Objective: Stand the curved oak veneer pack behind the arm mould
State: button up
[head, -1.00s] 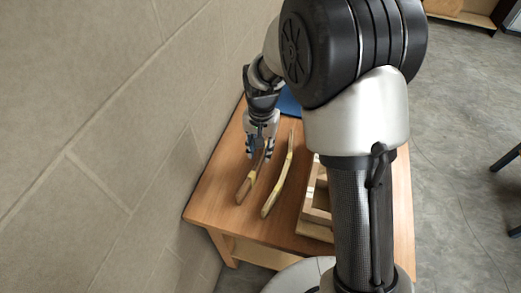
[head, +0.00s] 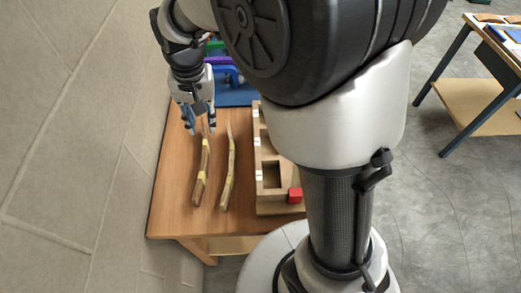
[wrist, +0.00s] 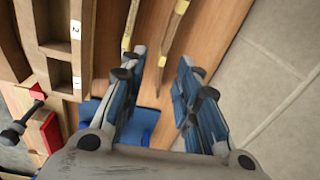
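Two curved, slim wooden packs with yellow bands lie side by side on the table: a left one (head: 201,172) and a right one (head: 228,172). I cannot tell from the pictures which of them is the oak pack. My gripper (head: 199,129) points down at the far end of the left pack. In the wrist view my gripper (wrist: 160,66) is open, its blue-padded fingers apart. One pack (wrist: 171,45) shows between the fingers there, seemingly not gripped; the other (wrist: 129,25) is partly behind a finger. I cannot clearly pick out an arm mould.
A wooden rack (head: 258,150) with numbered compartments stands right of the packs, a red block (head: 295,195) at its near end. A blue mat (head: 232,97) with coloured tools lies beyond. The wall (head: 75,130) is close on the left. Another table (head: 455,95) stands at right.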

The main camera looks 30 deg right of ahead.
jog(key=s+d+r+n+t, duration=0.1)
jog(key=s+d+r, duration=0.1)
jog(key=s, duration=0.5)
jog(key=s+d+r+n+t, duration=0.1)
jog(key=s+d+r, duration=0.2)
jog(key=s, duration=0.4)
jog(key=s+d+r+n+t, duration=0.1)
jog(key=s+d+r, duration=0.1)
jog(key=s, duration=0.6)
jog(key=shift+d+r+n+t, duration=0.15)
jog(key=shift+r+n+t, duration=0.25)
jog(key=shift+r, duration=0.5)
